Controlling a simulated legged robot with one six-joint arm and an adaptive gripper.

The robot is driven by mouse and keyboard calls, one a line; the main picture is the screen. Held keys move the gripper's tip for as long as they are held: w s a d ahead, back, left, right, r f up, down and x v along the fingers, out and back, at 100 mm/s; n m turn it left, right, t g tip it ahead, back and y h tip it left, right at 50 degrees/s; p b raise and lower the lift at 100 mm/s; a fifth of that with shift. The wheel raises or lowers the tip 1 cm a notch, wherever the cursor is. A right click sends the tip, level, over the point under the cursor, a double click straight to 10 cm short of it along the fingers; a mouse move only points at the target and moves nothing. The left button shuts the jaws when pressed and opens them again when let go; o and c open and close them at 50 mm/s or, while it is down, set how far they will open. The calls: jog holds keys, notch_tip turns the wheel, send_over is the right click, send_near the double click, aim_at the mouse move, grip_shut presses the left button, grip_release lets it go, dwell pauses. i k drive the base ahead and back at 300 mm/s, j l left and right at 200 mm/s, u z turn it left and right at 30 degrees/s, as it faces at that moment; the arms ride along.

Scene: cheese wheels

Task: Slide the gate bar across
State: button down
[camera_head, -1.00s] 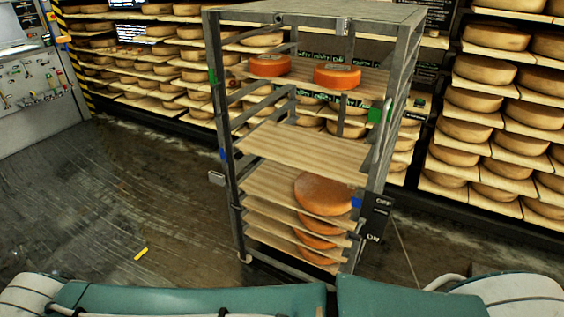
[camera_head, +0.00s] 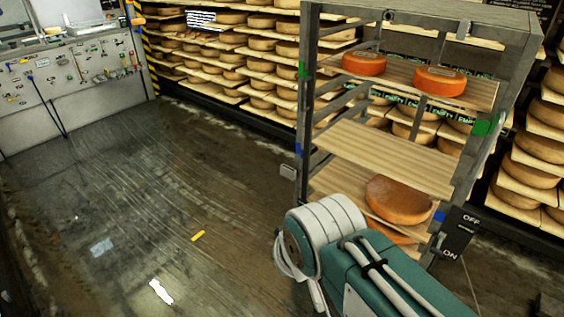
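A grey metal rack (camera_head: 309,80) stands at the right in the head view. A small grey metal piece (camera_head: 288,172) sticks out from its left front post, below a blue mark. I cannot tell which part of the rack is the gate bar. Green and blue marks sit on the posts. A dark panel (camera_head: 458,234) marked OFF and ON is on the right front post. My teal and white arm covers the rack's lower part. My gripper is out of view.
Orange cheese wheels (camera_head: 364,62) sit on the rack's upper shelf, and a brown wheel (camera_head: 399,199) lies lower down. Full cheese shelves line the back. A yellow object (camera_head: 198,236) lies on the open floor at left.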

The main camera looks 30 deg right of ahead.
aim_at(315, 15)
jog(key=z, duration=0.85)
jog(key=i+j, duration=0.2)
jog(key=i, duration=0.3)
jog(key=i+j+z, duration=0.1)
jog(key=i, duration=0.35)
jog(key=j, duration=0.1)
